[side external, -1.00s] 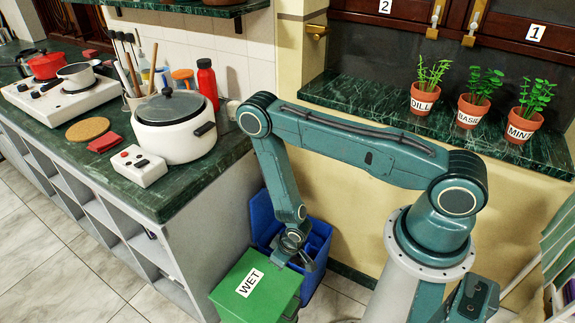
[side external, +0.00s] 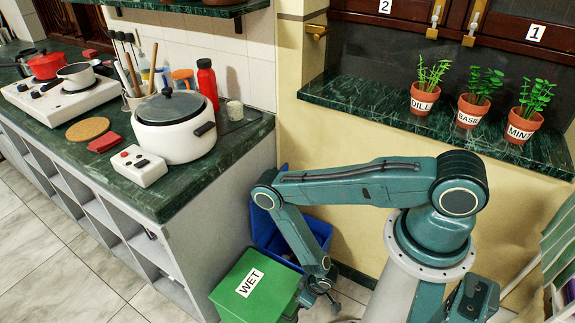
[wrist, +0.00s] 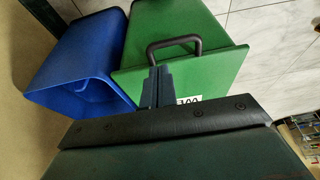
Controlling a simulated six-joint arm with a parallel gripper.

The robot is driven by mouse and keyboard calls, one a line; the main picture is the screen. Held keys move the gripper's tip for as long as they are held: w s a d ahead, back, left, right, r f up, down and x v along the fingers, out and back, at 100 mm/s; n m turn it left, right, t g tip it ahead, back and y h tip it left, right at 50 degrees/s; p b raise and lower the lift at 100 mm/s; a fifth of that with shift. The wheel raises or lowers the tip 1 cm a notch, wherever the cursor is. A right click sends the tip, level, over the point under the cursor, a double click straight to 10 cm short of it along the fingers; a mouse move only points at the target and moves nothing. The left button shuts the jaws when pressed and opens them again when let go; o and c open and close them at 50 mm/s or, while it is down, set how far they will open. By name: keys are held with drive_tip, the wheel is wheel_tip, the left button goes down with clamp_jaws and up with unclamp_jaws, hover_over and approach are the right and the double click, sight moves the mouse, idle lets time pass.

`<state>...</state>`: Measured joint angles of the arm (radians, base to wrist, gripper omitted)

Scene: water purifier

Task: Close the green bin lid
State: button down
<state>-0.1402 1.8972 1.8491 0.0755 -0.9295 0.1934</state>
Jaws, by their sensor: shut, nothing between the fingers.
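The green bin (side external: 228,291) stands on the floor beside the counter, with a "WET" label on its upper face. That face, seemingly the lid, lies across the top; I cannot tell whether it is fully closed. In the wrist view the green bin (wrist: 220,72) has a dark curved handle (wrist: 174,44), and a white label is partly hidden on it. My gripper (side external: 326,290) is low, just right of the bin. Its shut fingers (wrist: 157,84) show below the handle in the wrist view, empty; contact with the bin cannot be told.
An open blue bin (side external: 268,228) stands behind the green bin, close against it; it is at left in the wrist view (wrist: 80,62). The counter (side external: 190,195) rises at left, the yellow wall behind. Tiled floor (side external: 60,260) is free in front of the counter.

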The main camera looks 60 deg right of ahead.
drive_tip(key=shift+s+f+t, duration=0.2)
drive_tip(key=shift+f+t, duration=0.1)
drive_tip(key=shift+f, duration=0.5)
drive_tip(key=shift+s+f+t, duration=0.15)
drive_tip(key=shift+f+t, duration=0.15)
drive_tip(key=shift+f, duration=0.5)
drive_tip(key=v, duration=0.7)
drive_tip(key=shift+r, duration=0.2)
drive_tip(key=shift+s, duration=0.1)
